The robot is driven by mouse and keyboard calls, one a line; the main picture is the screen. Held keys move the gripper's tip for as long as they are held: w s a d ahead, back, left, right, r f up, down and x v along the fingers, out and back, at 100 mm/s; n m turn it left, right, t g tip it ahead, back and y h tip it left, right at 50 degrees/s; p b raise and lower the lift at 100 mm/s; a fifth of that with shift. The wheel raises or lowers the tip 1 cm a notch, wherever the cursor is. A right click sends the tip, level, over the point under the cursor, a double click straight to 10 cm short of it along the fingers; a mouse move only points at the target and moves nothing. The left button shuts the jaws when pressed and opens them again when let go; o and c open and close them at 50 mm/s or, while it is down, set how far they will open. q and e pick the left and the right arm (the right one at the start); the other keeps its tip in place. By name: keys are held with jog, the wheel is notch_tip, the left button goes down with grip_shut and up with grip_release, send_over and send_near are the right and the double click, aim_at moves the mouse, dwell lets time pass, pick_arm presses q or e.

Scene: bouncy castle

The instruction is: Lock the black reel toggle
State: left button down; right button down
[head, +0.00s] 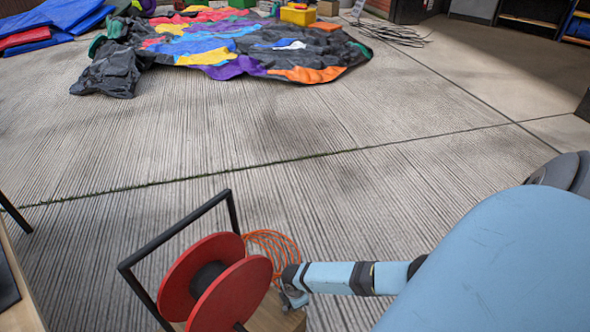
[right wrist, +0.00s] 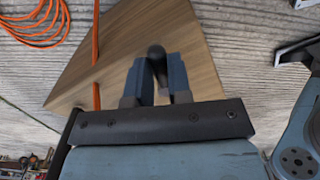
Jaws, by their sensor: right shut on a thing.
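The reel (head: 212,284) has two red discs on a black hub and stands in a black bar frame (head: 180,232) at the bottom of the head view. My right gripper (head: 291,299) is low beside the reel's right side. In the right wrist view its two blue-grey fingers (right wrist: 159,78) are shut on the black toggle (right wrist: 156,54), whose rounded dark end shows between them. The toggle cannot be made out in the head view. My left gripper is not in view.
A wooden board (right wrist: 110,55) lies under the fingers, and an orange cord (right wrist: 95,50) crosses it. Loose orange coils (head: 272,246) lie behind the reel. A colourful deflated castle (head: 215,50) lies far off on ribbed concrete. The floor between is clear.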

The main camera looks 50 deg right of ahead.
dwell(0.3)
jog(key=shift+w, duration=0.1)
jog(key=c, duration=1.1)
grip_release()
pick_arm(q)
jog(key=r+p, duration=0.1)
jog(key=p, duration=0.3)
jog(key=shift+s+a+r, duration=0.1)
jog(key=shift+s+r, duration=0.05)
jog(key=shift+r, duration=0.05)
pick_arm(e)
notch_tip(320, 180, up, 14)
jog(key=shift+f, duration=0.1)
